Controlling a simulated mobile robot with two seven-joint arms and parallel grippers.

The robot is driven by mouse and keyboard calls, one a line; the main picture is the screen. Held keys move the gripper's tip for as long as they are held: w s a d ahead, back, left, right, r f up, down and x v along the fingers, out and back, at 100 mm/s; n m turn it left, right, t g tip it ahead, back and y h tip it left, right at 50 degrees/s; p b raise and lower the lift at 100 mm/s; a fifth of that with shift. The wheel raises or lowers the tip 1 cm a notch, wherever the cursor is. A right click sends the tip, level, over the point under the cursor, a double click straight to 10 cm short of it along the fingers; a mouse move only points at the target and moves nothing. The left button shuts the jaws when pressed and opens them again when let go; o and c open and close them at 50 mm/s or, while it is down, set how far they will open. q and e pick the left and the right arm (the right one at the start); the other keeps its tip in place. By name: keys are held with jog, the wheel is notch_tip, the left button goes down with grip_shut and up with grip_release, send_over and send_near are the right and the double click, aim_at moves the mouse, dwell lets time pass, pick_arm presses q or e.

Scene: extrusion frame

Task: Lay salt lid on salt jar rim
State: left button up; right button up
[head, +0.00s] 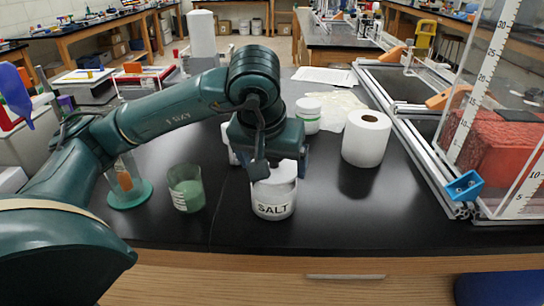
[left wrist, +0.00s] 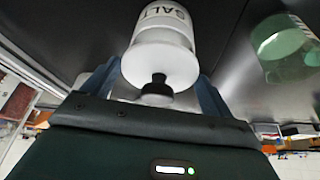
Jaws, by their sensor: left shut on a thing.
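The white salt jar (head: 273,205), marked SALT, stands upright near the front of the black bench. My left gripper (head: 277,166) is right above it, pointing down and shut on the white salt lid (head: 286,171). In the left wrist view the lid (left wrist: 158,65) with its black knob lies between the blue fingers, in front of the jar (left wrist: 166,22). The lid is over the jar's mouth, very close to the rim; I cannot tell whether they touch. The gripper hides part of the lid in the head view. My right gripper is not in view.
A beaker of green stuff (head: 186,188) stands left of the jar, also seen in the left wrist view (left wrist: 284,50). Behind are a green-labelled white jar (head: 307,116) and a paper roll (head: 366,140). An extrusion frame (head: 420,165) stands at right. The front right bench is clear.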

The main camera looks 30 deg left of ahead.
pick_arm(q)
jog(key=shift+f, duration=0.7)
jog(key=shift+b, duration=0.5)
jog(key=shift+f+b, duration=0.6)
jog(key=shift+b, duration=0.05)
dwell(0.3)
jog(key=o, duration=0.8)
